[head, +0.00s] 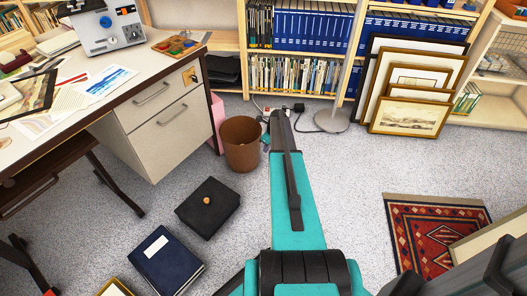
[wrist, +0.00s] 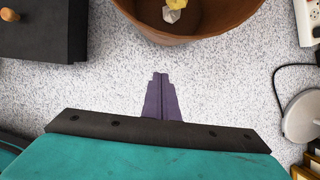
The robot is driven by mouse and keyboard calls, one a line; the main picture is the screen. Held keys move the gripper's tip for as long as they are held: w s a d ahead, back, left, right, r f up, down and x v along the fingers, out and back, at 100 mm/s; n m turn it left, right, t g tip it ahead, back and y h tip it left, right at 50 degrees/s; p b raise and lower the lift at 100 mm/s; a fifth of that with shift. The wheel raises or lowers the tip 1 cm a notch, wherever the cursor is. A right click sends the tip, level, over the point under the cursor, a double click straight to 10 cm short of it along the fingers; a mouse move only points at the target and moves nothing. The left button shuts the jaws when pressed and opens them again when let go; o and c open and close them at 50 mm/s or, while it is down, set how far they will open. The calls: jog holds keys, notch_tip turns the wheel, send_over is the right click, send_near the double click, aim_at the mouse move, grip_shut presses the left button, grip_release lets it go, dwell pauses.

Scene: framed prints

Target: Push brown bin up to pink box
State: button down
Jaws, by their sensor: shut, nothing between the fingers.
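The brown bin (head: 240,145) stands upright on the grey carpet, to the right of the desk's drawer unit. The wrist view shows its rim (wrist: 190,38) at the top, with crumpled yellow and white paper inside. The pink box (head: 217,113) shows as a narrow strip left of and behind the bin, partly hidden by the desk. I cannot tell whether bin and box touch. My gripper (wrist: 160,76) is shut and empty, its purple fingers pointing toward the bin, apart from the rim in the picture. In the head view my gripper is mostly hidden by my arm, right of the bin.
A black box with a knob (head: 208,207) and a dark blue book (head: 166,262) lie on the floor in front of the bin. A lamp base (head: 332,120), cable and power strip (wrist: 307,22) are to the right. Framed prints (head: 412,85) lean on the shelves.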

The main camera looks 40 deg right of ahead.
jog(key=v, duration=0.4)
jog(key=shift+r, duration=0.15)
dwell(0.4)
